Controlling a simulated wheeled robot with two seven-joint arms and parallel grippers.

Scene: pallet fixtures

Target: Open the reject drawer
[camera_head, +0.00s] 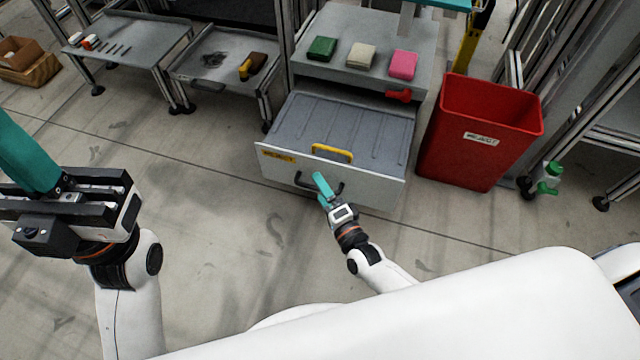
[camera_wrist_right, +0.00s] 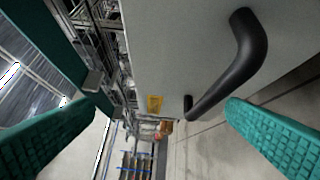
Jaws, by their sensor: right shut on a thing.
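The reject drawer (camera_head: 385,189) has a pale front with a yellow label (camera_head: 277,155), also seen in the right wrist view (camera_wrist_right: 155,104). It stands well out from the grey cabinet, showing a ribbed grey surface inside and a yellow handle. Its black bar handle (camera_head: 303,183) is on the front; in the right wrist view the handle (camera_wrist_right: 240,60) shows between the teal fingers. My right gripper (camera_head: 322,187) is shut on this handle, partly covering it. My left gripper (camera_head: 30,165) is raised at the left, away from the drawer; its fingertips are cut off by the frame edge.
A red bin (camera_head: 485,120) stands close to the right of the drawer. Green, cream and pink blocks (camera_head: 361,56) lie on the cabinet top (camera_head: 420,40); a red knob (camera_head: 398,95) is below. Side tables (camera_head: 140,45) stand back left. The floor before the drawer is clear.

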